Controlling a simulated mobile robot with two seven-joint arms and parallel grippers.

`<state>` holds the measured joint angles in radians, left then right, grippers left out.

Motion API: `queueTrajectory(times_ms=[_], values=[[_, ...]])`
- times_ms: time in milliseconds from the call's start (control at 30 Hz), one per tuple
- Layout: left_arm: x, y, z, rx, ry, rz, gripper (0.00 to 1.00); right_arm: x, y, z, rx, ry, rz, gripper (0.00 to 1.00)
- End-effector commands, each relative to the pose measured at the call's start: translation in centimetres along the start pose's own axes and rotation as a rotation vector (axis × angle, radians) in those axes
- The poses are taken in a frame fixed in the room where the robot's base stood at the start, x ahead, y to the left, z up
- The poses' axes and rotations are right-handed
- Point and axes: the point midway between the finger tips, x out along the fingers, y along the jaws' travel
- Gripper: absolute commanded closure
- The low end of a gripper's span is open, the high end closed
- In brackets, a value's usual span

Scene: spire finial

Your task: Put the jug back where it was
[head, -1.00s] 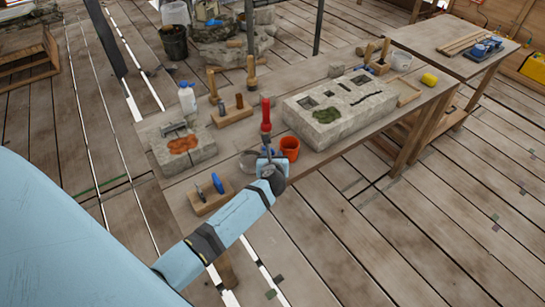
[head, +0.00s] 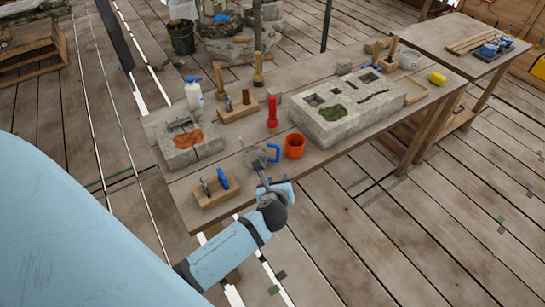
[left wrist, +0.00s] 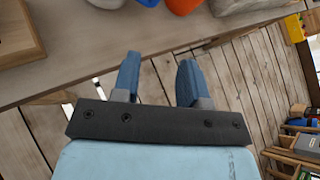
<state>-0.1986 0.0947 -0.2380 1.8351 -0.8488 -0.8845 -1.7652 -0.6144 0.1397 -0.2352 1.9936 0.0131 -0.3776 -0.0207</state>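An orange jug (head: 295,146) stands upright on the workbench near its front edge, with a blue handle (head: 274,153) on its left side. Its lower part and the blue handle also show at the top of the left wrist view (left wrist: 183,5). My left gripper (head: 275,188) is at the bench's front edge, nearer to me than the jug and apart from it. In the left wrist view its two blue fingers (left wrist: 159,62) are spread with nothing between them. My right gripper is out of view.
A red cylinder (head: 272,111) stands behind the jug. A large stone block (head: 345,120) is to its right. A wooden block with blue-handled tools (head: 215,191) is to the left. A white spray bottle (head: 194,93) stands farther back. Bare bench (head: 310,167) lies before the jug.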

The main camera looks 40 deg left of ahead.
Motion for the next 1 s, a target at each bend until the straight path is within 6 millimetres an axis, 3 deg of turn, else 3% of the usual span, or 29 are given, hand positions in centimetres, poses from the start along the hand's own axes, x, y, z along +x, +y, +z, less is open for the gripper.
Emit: queueTrajectory(times_ms=[200,333,500,700,1000], values=[[-5.1,2.0,-7.5,-0.839,0.323,-0.078,0.60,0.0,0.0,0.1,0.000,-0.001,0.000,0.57],[-8.9,2.9,-10.6,-1.392,0.529,-0.016,0.60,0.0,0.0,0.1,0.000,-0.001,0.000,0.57],[-13.0,3.7,-12.5,-1.976,0.727,0.139,0.60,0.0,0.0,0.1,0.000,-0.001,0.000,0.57],[-15.1,4.1,-13.1,-2.296,0.822,0.266,0.60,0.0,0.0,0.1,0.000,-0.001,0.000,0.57],[-15.2,4.1,-13.1,-2.327,0.830,0.279,0.60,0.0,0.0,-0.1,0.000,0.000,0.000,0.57]])
